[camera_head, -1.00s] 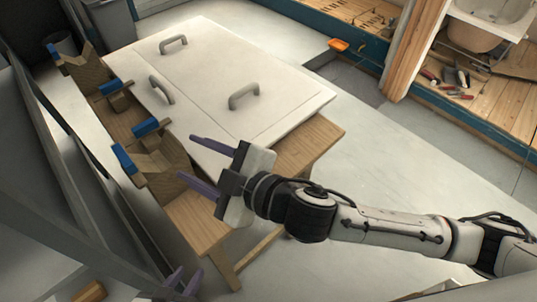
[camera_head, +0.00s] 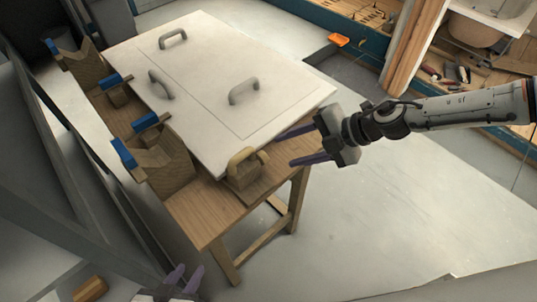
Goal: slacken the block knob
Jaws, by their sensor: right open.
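A wooden block with a tan, rounded knob-like top (camera_head: 243,166) stands on the wooden bench (camera_head: 212,208), at the near corner of the white panel (camera_head: 222,82). I cannot tell how tight the knob is. My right gripper (camera_head: 287,148) is open and empty. Its two purple fingers point left toward the block, with a gap between fingertips and block. My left gripper (camera_head: 185,274) is low at the bottom edge, its purple fingers apart and empty, well away from the block.
The white panel carries several grey handles (camera_head: 243,91). Wooden cradles with blue pads (camera_head: 146,122) line the bench's left side. A grey rail structure (camera_head: 95,195) runs along the left. The floor (camera_head: 400,200) right of the bench is clear.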

